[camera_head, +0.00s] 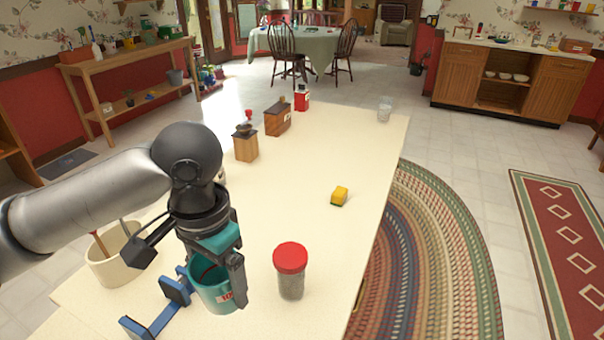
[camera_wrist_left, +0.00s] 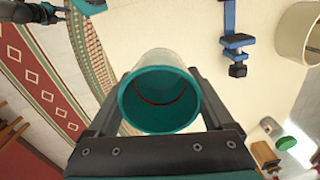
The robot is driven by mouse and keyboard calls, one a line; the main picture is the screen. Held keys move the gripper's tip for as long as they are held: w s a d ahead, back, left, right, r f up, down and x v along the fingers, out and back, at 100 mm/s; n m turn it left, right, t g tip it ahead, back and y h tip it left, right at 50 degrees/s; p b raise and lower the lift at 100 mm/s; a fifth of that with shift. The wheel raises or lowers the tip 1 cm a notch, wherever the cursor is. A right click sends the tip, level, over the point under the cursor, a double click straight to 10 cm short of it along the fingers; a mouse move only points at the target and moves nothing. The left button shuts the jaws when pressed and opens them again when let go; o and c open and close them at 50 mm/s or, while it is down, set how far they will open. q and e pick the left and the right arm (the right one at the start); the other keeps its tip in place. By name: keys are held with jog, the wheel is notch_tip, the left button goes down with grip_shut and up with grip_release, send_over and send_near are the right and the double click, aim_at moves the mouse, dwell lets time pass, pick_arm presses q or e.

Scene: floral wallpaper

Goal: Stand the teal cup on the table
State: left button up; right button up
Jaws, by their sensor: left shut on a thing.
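The teal cup (camera_head: 212,296) is in my left gripper (camera_head: 190,268) over the near part of the cream table (camera_head: 330,130). Its mouth faces up in the head view, and a red line shows inside. In the left wrist view the teal cup (camera_wrist_left: 160,100) sits between the two dark fingers, its mouth toward the camera. I cannot tell whether its base touches the table. A dark and teal part of what looks like my right gripper (camera_wrist_left: 45,10) shows at the top left of the left wrist view; its jaws are unclear.
A blue clamp (camera_head: 165,310) lies left of the cup, a cream crock (camera_head: 112,262) beyond it. A red-lidded jar (camera_head: 291,272) stands close on the right. A yellow sponge (camera_head: 340,196), grinder (camera_head: 246,145), wooden box (camera_head: 278,118), red bottle (camera_head: 302,100) and glass (camera_head: 384,110) are farther back.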

pick_arm(q)
jog(key=m, duration=0.2)
jog(key=d+m, duration=0.1)
jog(key=shift+w+d+f+m, duration=0.15)
jog(key=shift+d+f+m, duration=0.05)
jog(key=shift+m, duration=0.2)
jog(key=m, duration=0.1)
jog(key=d+m, duration=0.1)
jog(key=m, duration=0.3)
jog(key=shift+d+f+p, duration=0.15)
jog(key=shift+f+p, duration=0.15)
jog(key=shift+p, duration=0.05)
jog(key=m, duration=0.2)
jog(key=d+m, duration=0.1)
jog(key=m, duration=0.2)
jog(key=d+f+m, duration=0.1)
jog(key=m, duration=0.1)
jog(key=shift+w+m+y, duration=0.1)
jog(key=shift+m+y, duration=0.2)
